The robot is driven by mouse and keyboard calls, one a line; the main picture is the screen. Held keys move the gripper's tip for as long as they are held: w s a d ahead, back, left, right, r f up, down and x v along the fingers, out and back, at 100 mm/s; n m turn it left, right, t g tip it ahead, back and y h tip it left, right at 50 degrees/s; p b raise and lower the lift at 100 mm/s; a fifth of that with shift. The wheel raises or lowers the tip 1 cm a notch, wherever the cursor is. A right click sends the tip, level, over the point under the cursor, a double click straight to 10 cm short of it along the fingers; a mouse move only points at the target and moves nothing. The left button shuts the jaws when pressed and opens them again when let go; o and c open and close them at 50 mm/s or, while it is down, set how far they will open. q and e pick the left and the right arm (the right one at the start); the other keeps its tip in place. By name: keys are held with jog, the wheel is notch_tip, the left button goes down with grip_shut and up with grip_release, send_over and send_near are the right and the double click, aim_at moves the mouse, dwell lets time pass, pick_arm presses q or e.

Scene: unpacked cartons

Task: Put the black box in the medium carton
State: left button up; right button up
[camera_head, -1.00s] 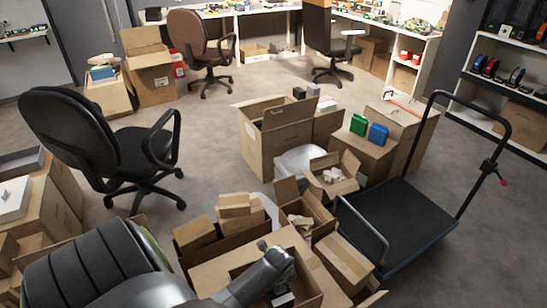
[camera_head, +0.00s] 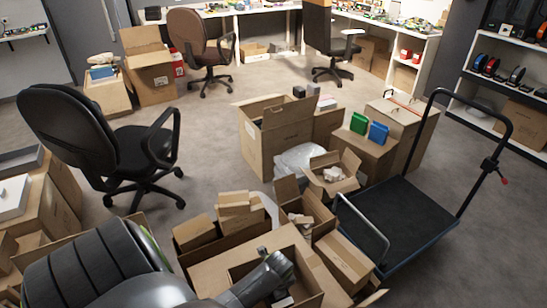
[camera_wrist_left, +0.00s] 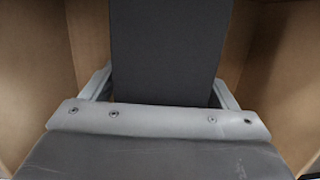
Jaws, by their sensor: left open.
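A dark grey-black box (camera_wrist_left: 165,50) stands upright in the left wrist view, with brown carton walls on both sides. My left gripper (camera_wrist_left: 162,90) is open, with one finger at each side of the box; I cannot tell whether they touch it. In the head view my left gripper (camera_head: 280,270) reaches down into an open carton (camera_head: 215,272) at the bottom centre, and its fingertips and the black box are hidden there. Several open cartons are in view, and I cannot tell which is the medium one. My right gripper is not in view.
Smaller open cartons (camera_head: 318,208) crowd behind and beside the reached-into carton. A tall open carton (camera_head: 262,150) stands farther back. A black platform trolley (camera_head: 405,225) is at the right and an office chair (camera_head: 75,130) at the left.

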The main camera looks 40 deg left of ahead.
pick_arm(q)
jog(key=shift+r, duration=0.1)
jog(key=r+p, duration=0.1)
jog(key=r, duration=0.2)
jog(key=d+r+p, duration=0.1)
jog(key=r, duration=0.3)
jog(key=r+p, duration=0.1)
jog(key=r, duration=0.2)
jog(key=shift+s+d+r, duration=0.25)
jog(key=shift+s+r, duration=0.05)
jog(key=shift+r, duration=0.05)
jog(key=shift+d+r, duration=0.1)
jog(key=shift+r, duration=0.55)
